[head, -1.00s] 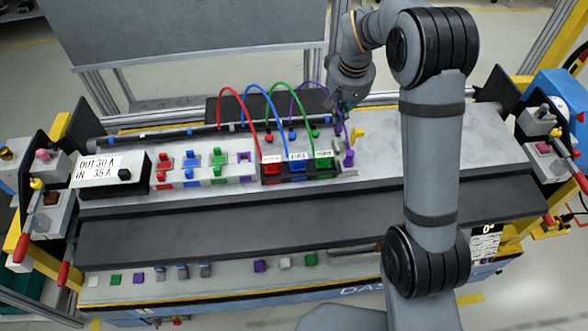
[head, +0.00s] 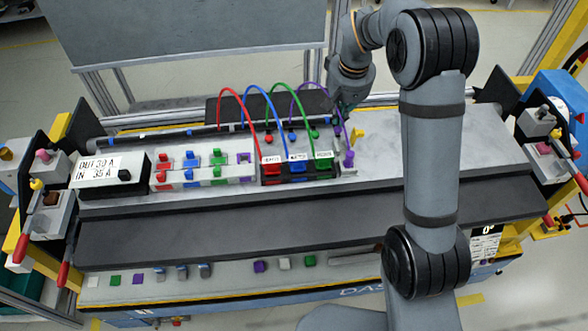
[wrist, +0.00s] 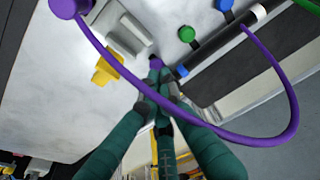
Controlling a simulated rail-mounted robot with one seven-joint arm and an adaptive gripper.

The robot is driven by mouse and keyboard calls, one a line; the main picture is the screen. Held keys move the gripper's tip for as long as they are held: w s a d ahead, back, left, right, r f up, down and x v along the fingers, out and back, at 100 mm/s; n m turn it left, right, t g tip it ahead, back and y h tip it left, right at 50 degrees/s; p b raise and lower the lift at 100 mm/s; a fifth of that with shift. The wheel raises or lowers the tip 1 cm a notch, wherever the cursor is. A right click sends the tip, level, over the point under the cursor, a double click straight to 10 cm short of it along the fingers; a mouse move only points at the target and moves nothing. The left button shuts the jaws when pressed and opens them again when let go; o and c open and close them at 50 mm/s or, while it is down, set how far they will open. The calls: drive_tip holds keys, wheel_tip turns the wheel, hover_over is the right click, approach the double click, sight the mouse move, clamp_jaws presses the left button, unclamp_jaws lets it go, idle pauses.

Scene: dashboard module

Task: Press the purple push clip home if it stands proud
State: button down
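In the wrist view a small purple clip (wrist: 155,62) sits on the pale panel at the tips of my gripper (wrist: 158,84). In the head view my gripper (head: 344,108) is low over the right part of the module, behind the upright purple plug (head: 349,158). The clip is hard to make out there.
A yellow clip (wrist: 104,72) and a grey bracket (wrist: 124,30) stand close by on the panel. A purple cable (wrist: 262,50) loops past my fingers. A green knob (wrist: 188,34) and a blue clip (wrist: 182,71) are to the right. Red, blue and green plugs stand left of my gripper.

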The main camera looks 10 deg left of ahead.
drive_tip(key=shift+s+b+x, duration=0.15)
drive_tip(key=shift+b+x, duration=0.5)
drive_tip(key=shift+s+b+x, duration=0.1)
drive_tip(key=shift+b+x, duration=0.5)
drive_tip(key=shift+x, duration=0.05)
drive_tip(key=shift+d, duration=0.1)
drive_tip(key=shift+w+a+p+v, duration=0.1)
drive_tip(key=shift+w+p+v, duration=0.1)
drive_tip(key=shift+p+v, duration=0.85)
drive_tip(key=shift+w+a+p+v, duration=0.1)
drive_tip(key=shift+w+p+v, duration=0.15)
drive_tip(key=shift+p+v, duration=0.85)
drive_tip(key=shift+w+a+p+v, duration=0.1)
drive_tip(key=shift+w+p+v, duration=0.1)
drive_tip(key=shift+p+v, duration=0.85)
drive_tip(key=shift+s+r+b, duration=0.1)
drive_tip(key=shift+r+b, duration=0.25)
drive_tip(key=shift+r, duration=0.05)
drive_tip(key=b+x, duration=0.2)
drive_tip(key=s+b+x, duration=0.1)
drive_tip(key=b+x, duration=0.3)
drive_tip(key=x, duration=0.1)
drive_tip(key=shift+s+d+f, duration=0.1)
drive_tip(key=shift+d+f, duration=0.2)
drive_tip(key=shift+r+p, duration=0.3)
drive_tip(key=shift+p, duration=0.05)
